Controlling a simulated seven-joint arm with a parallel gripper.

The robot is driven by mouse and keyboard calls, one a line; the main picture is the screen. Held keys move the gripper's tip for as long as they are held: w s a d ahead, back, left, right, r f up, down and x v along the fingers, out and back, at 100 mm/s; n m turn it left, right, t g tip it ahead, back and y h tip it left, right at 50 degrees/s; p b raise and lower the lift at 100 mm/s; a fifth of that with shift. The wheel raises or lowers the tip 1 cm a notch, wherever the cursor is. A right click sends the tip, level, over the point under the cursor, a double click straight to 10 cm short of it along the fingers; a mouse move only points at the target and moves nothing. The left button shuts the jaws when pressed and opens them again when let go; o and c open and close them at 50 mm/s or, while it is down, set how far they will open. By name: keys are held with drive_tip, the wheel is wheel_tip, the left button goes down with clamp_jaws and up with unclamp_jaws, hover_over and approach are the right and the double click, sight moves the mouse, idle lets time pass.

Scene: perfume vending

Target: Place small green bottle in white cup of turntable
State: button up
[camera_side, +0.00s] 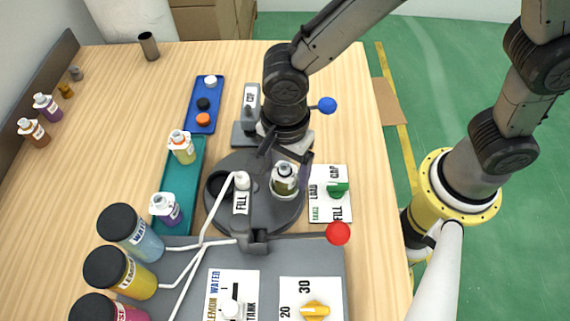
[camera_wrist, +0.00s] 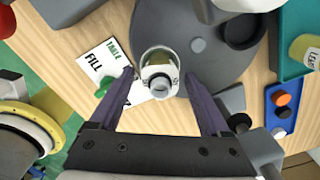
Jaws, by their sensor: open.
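The small green bottle (camera_side: 284,183), with a white neck and dark olive-green contents, sits upright in the white cup (camera_side: 285,194) at the right side of the dark grey turntable (camera_side: 228,222). In the wrist view the bottle (camera_wrist: 160,86) is seen from above, with the white cup's rim (camera_wrist: 158,49) around it. My gripper (camera_side: 287,160) is over the cup. In the wrist view its two purple fingers (camera_wrist: 159,76) are spread on either side of the bottle with gaps between. The cup's lower part is partly hidden.
A filling nozzle marked FILL (camera_side: 241,194) stands left of the cup. A teal tray (camera_side: 187,152) holds yellow and purple bottles. A blue tray (camera_side: 207,92) holds caps.

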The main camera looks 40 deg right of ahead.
sight(285, 165)
wheel_tip(285, 165, up, 12)
drive_tip(key=shift+r, duration=0.25)
idle(0.3)
drive_tip(key=s+d+r+n+t+y, duration=0.15)
drive_tip(key=d+n, duration=0.25)
drive_tip(key=d, duration=0.4)
drive_tip(key=d+r+n+t+h, duration=0.1)
drive_tip(key=d+r+n, duration=0.2)
drive_tip(key=d, duration=0.5)
drive_tip(key=s+d+n+t, duration=0.3)
drive_tip(key=s+d+n, duration=0.4)
drive_tip(key=d+n, duration=0.1)
drive_tip(key=shift+d+f, duration=0.35)
drive_tip(key=shift+d, duration=0.45)
